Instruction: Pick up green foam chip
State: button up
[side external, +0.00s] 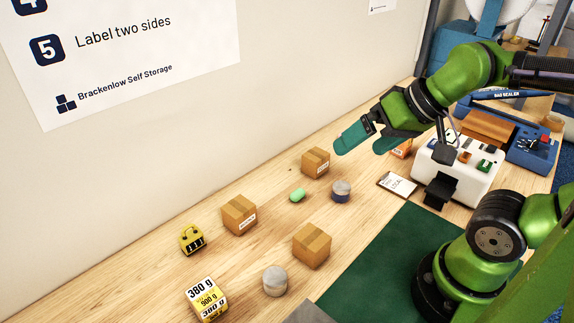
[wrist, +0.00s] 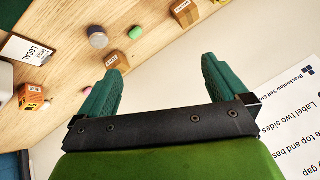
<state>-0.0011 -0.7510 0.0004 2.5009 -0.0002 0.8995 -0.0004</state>
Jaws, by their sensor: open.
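The green foam chip (side external: 297,195) is a small, bright green rounded piece lying on the wooden bench. It sits between a cardboard box (side external: 315,162) and a round tin with a blue base (side external: 341,191), apart from both. In the wrist view the green foam chip (wrist: 135,33) shows near the top, beyond the fingertips. My gripper (side external: 359,143) is open and empty, raised above the bench behind the chip and to its right, with teal fingers. The open fingers also show in the wrist view (wrist: 160,72), with nothing between them.
Cardboard boxes (side external: 239,215) (side external: 312,246), a grey tin (side external: 275,281), a yellow block (side external: 192,239) and a weight-marked cube (side external: 207,299) stand to the left and front. A label printer (side external: 458,165) and clipboard (side external: 398,186) are at right. The wall runs along the back.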

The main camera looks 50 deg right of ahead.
jog(key=c, duration=0.4)
jog(key=n+g+h, duration=0.2)
jog(key=n+g, duration=0.2)
jog(key=g, duration=0.3)
send_over(298, 191)
notch_tip(298, 191, down, 8)
jog(key=f, duration=1)
jog(key=shift+s+a, duration=0.15)
jog(key=shift+s, duration=0.05)
jog(key=shift+w+f, duration=0.2)
jog(key=shift+f, duration=3)
